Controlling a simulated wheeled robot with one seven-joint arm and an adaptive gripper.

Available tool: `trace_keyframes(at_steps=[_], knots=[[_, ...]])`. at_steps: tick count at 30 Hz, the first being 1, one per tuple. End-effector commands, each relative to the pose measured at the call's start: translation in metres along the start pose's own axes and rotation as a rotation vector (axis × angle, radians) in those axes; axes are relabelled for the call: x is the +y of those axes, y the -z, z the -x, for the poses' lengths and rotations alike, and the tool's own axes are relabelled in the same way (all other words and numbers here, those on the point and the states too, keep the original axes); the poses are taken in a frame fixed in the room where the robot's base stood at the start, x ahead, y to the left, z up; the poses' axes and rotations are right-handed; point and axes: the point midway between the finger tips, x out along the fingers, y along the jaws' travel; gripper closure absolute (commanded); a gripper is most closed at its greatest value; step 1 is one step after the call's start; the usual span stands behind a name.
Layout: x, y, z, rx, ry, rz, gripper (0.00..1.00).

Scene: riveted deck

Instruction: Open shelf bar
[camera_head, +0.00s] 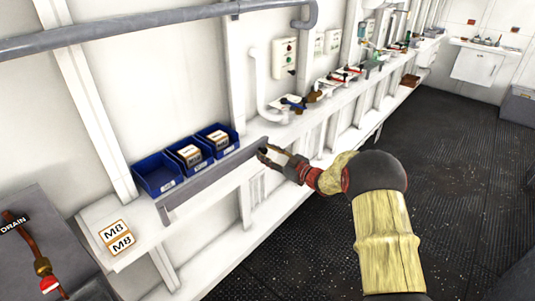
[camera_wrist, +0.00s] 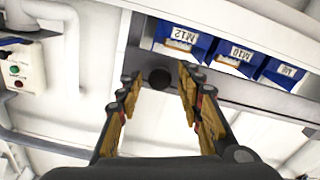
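The shelf bar (camera_head: 210,180) is a grey flat bar along the front edge of the white shelf, in front of the blue bins. It also shows in the wrist view (camera_wrist: 245,98), with a dark round knob (camera_wrist: 159,78) near its left end there. My gripper (camera_head: 264,154) is at the far right end of the bar in the head view. In the wrist view my gripper (camera_wrist: 160,76) is open, with one finger on each side of the knob in the picture. I cannot tell whether the fingers touch the knob or bar.
Three blue bins (camera_head: 160,174) stand behind the bar, at least two holding labelled boxes. A grey pipe (camera_head: 130,27) runs above. Valves and tools line the shelf farther right. The dark floor (camera_head: 450,150) is open.

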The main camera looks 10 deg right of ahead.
Motion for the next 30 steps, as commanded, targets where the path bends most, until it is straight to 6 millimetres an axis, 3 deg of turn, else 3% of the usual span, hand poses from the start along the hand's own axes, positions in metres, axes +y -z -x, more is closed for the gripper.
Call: trace_keyframes(at_steps=[18,30], knots=[[-0.0001,-0.0001,0.0002,0.000,0.000,0.000,1.00],[-0.0001,-0.0002,0.0003,0.000,0.000,0.000,1.00]])
